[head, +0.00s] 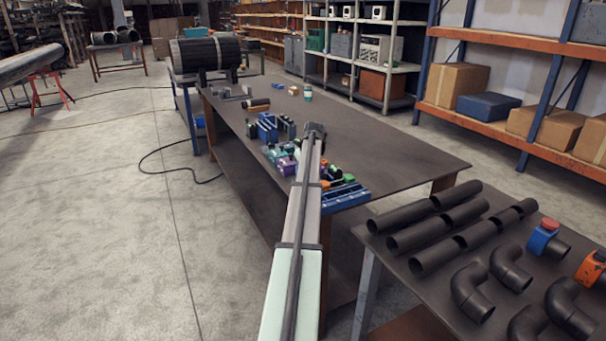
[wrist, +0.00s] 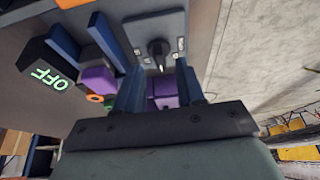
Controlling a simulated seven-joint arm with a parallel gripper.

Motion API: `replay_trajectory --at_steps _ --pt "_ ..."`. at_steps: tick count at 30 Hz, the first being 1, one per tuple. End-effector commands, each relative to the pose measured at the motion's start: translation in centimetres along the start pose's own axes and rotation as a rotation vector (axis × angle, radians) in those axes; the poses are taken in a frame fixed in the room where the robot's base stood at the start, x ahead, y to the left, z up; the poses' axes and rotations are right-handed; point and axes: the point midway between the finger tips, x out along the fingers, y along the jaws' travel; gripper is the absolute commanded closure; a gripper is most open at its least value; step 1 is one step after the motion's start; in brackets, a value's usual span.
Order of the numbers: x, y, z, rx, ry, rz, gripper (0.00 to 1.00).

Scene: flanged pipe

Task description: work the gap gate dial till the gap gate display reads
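In the wrist view a black dial knob (wrist: 158,50) stands on a grey plate (wrist: 155,27) with small pale labels around it. A black display (wrist: 58,76) at the left shows OFF in green letters. I cannot tell whether it is the gap gate display. My gripper (wrist: 160,78) is open, its two dark blue fingers apart and empty. The knob appears beyond the fingertips, roughly between them in the picture. I see no contact with it. In the head view my arm hides the fingertips and the dial.
Purple blocks (wrist: 165,92) show between and behind the fingers. A dark table (head: 400,160) carries several coloured devices, with a blue one (head: 345,197) at its near edge. A second table (head: 390,255) holds several black pipes. The main table's right part is clear.

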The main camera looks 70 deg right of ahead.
Motion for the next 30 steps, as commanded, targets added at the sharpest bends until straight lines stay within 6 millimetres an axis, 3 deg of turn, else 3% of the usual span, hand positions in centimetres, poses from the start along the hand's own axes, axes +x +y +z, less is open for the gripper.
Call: replay_trajectory --at_steps 6,15,21,30 --pt "-4.5 0.0 0.0 0.000 0.002 0.001 0.62" --pt "-9.4 -0.1 0.0 0.000 0.000 0.000 0.62" --pt "-11.0 0.0 0.0 0.000 0.000 0.000 0.62" --pt "-11.4 0.0 0.0 0.000 -0.001 -0.001 0.62"
